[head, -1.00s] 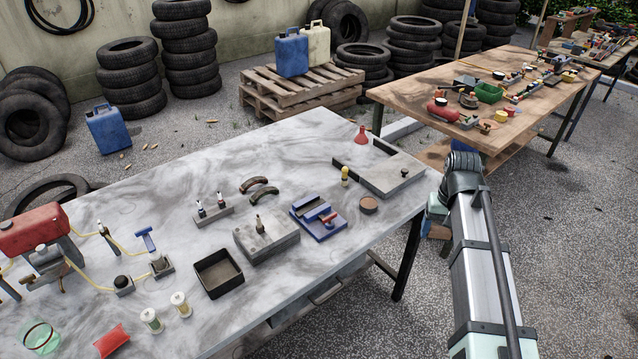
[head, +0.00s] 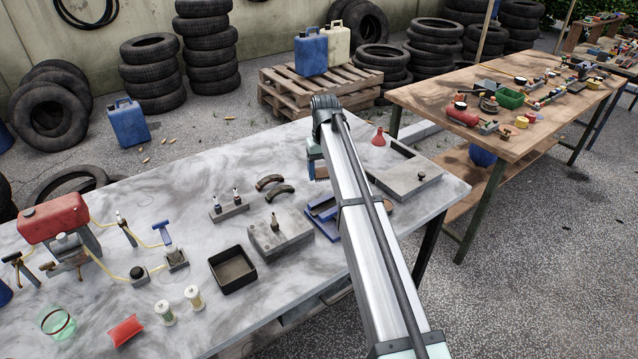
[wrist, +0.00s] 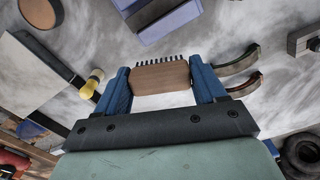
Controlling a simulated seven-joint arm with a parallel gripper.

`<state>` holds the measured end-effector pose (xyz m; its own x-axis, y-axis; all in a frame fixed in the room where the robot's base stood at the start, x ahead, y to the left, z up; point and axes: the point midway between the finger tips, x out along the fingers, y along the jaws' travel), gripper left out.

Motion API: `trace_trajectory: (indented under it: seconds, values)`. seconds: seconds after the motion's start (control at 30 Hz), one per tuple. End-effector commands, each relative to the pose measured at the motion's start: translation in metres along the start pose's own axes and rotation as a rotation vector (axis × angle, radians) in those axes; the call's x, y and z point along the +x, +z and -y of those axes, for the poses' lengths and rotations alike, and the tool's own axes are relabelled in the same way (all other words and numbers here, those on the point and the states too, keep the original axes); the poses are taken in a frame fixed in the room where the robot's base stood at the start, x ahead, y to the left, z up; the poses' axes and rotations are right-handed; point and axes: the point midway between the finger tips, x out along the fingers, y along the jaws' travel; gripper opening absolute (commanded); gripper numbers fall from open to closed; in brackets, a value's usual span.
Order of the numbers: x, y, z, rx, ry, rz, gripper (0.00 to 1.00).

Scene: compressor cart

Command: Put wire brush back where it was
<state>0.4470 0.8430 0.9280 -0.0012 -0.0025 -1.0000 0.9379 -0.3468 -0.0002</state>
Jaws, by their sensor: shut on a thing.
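The wire brush (wrist: 160,78) has a brown wooden block and a row of dark bristles. In the wrist view my gripper (wrist: 160,84) is shut on it, with one blue finger at each end of the block. The bristles point toward the top of the picture. In the head view my gripper (head: 317,166) is over the marbled table (head: 190,200), beyond the blue block-like fixture (head: 320,212). My arm hides part of that fixture. Only a small part of the brush shows there.
Two curved shoes (head: 275,187) lie left of my gripper. A grey block (head: 280,235) and a black open tray (head: 232,269) stand nearer. A red funnel (head: 378,138) and a grey slab (head: 410,176) are to the right. In the wrist view a yellow-knobbed tool (wrist: 92,82) is nearby.

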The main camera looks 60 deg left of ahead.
Motion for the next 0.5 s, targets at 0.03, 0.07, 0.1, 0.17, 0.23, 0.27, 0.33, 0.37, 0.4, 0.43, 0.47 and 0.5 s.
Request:
trace_trajectory:
  seconds: [0.03, 0.07, 0.1, 0.17, 0.23, 0.27, 0.33, 0.37, 0.4, 0.43, 0.47, 0.5]
  values:
    - [-0.004, -0.028, -0.003, -0.017, 0.001, 0.000, 0.42]
    - [-0.005, -0.037, -0.004, -0.029, 0.000, 0.000, 0.42]
    - [-0.007, -0.050, -0.006, -0.045, 0.000, 0.000, 0.42]
    - [-0.009, -0.067, -0.007, -0.073, 0.000, -0.001, 0.42]
    - [-0.011, -0.083, -0.009, -0.109, 0.000, -0.001, 0.42]
    - [-0.012, -0.089, -0.009, -0.126, 0.000, -0.001, 0.42]
    - [-0.013, -0.097, -0.010, -0.168, 0.000, -0.002, 0.42]
    - [-0.014, -0.100, -0.011, -0.192, 0.001, -0.002, 0.42]
    - [-0.014, -0.101, -0.011, -0.223, 0.001, -0.002, 0.42]
    - [-0.014, -0.099, -0.010, -0.244, 0.001, -0.002, 0.42]
    - [-0.013, -0.098, -0.010, -0.262, 0.001, -0.003, 0.42]
    - [-0.013, -0.097, -0.010, -0.285, 0.001, -0.003, 0.42]
